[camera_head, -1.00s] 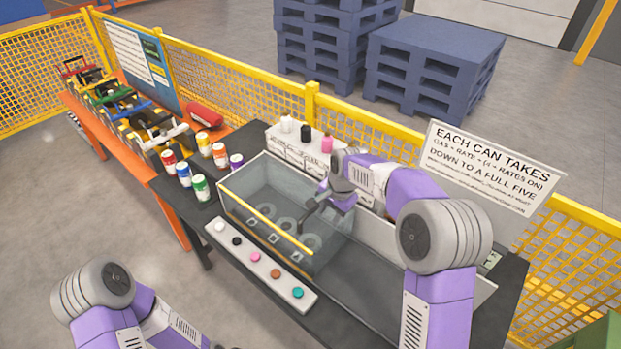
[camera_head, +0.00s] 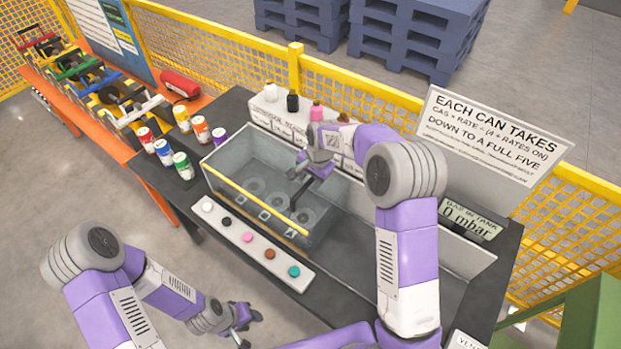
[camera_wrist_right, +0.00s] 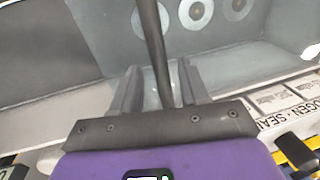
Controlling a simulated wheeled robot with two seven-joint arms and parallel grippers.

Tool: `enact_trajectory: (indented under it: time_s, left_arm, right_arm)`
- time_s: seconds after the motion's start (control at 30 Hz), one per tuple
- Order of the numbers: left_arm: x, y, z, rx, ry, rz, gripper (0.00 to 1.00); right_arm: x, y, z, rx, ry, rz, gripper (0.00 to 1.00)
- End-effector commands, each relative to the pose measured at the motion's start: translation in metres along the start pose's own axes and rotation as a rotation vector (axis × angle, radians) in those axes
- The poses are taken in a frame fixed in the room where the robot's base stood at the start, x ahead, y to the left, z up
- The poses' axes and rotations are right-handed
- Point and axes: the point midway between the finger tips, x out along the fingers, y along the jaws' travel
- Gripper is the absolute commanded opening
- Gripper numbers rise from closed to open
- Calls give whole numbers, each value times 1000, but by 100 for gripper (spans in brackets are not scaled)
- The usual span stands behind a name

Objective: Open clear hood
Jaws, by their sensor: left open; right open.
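The clear hood (camera_head: 228,160) is a see-through box with a yellow front edge (camera_head: 250,208) on the dark bench, over round fittings. In the head view my right gripper (camera_head: 301,184) is at the hood's right end. In the right wrist view the open right gripper (camera_wrist_right: 158,82) has a dark bar (camera_wrist_right: 152,40) running between its fingers. I cannot tell whether the fingers touch it; they are not closed on it. My left gripper (camera_head: 243,325) is open and empty, low in front of the bench, away from the hood.
A button strip (camera_head: 248,238) lies before the hood. Several coloured cans (camera_head: 163,152) stand to its left, and bottles (camera_head: 292,102) stand behind it. A sign (camera_head: 485,135) and a gas display reading 0 mbar (camera_head: 468,219) are at right. Yellow fencing (camera_head: 380,100) runs behind.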

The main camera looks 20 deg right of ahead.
Motion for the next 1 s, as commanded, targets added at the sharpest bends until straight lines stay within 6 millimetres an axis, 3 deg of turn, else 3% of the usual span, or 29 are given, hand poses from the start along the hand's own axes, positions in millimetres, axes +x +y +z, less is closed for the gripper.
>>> enact_trajectory:
  time_s: [0.2, 0.47, 0.83, 1.0]
  left_arm:
    - [0, 0, 0, 0, 0, 0, 43]
    - [0, 0, 0, 0, 0, 0, 43]
    - [0, 0, 0, 0, 0, 0, 43]
    - [2, -1, 0, 0, 0, 0, 43]
  right_arm:
    - [0, 0, 0, 0, 0, 0, 41]
    - [0, 0, 0, 0, 0, 0, 1]
    - [0, 1, 0, 1, 0, 0, 0]
    - [-2, 11, -3, 1, -1, 0, 0]
